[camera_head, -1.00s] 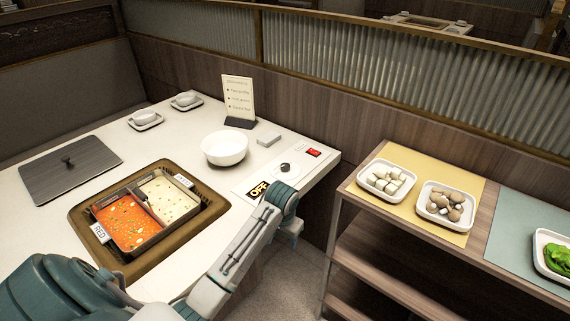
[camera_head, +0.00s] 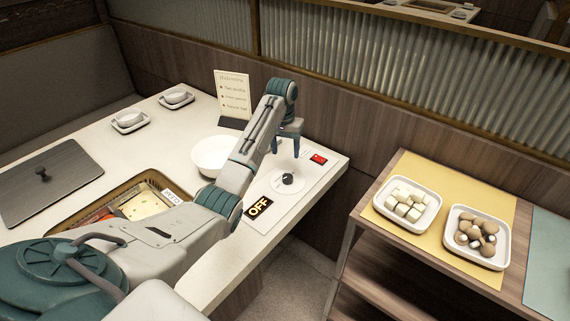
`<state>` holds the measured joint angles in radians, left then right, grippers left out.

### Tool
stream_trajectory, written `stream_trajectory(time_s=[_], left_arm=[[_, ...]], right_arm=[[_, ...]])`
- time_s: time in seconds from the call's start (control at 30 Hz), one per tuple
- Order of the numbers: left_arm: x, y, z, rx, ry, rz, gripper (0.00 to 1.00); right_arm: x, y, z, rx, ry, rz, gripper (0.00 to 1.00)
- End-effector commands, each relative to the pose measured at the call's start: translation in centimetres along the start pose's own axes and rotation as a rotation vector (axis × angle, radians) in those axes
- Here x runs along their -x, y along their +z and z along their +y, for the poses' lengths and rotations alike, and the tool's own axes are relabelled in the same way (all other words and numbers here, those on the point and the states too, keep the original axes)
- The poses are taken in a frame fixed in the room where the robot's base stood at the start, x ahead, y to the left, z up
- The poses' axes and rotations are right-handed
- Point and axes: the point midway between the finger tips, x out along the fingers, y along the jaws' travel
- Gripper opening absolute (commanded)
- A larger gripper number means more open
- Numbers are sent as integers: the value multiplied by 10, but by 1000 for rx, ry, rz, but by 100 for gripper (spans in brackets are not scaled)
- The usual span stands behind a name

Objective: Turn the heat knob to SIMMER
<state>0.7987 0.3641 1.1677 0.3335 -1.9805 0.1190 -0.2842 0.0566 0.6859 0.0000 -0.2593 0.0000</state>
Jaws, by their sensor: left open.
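The heat knob (camera_head: 288,179) is a small black knob on a round white dial, set in a pale panel at the right end of the table. A black label with yellow OFF letters (camera_head: 258,208) lies in front of it. A red switch (camera_head: 318,159) sits behind it to the right. My left gripper (camera_head: 286,150) is open, pointing down above and just behind the knob in the picture, apart from it. Its fingers look empty. Small dial marks are too small to read. My right gripper is not in view.
A white bowl (camera_head: 212,157) stands left of my forearm, partly hidden. A menu card (camera_head: 232,95) stands behind. A side shelf holds a tofu plate (camera_head: 405,204) and a mushroom plate (camera_head: 477,237).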

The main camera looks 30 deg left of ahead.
Motion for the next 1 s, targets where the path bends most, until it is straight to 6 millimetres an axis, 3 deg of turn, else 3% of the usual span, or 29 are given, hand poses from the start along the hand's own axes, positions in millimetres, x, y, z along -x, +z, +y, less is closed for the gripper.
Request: stream_trajectory(time_s=[0.1, 0.3, 0.4, 0.6, 0.77, 1.0], left_arm=[[-14, 1, 1, 0, 0, -3, 55], [-52, 2, 0, 1, -1, -5, 55], [-70, 1, 0, 0, 0, -4, 55], [-97, 1, 0, -1, 0, -2, 55], [-104, 1, 0, -1, -1, 0, 55], [-105, 1, 0, -1, -1, 0, 55]], right_arm=[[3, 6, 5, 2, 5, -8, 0], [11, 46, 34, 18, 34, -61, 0], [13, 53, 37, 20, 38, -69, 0], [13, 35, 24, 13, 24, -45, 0], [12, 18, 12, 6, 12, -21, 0], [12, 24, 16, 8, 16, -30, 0]])
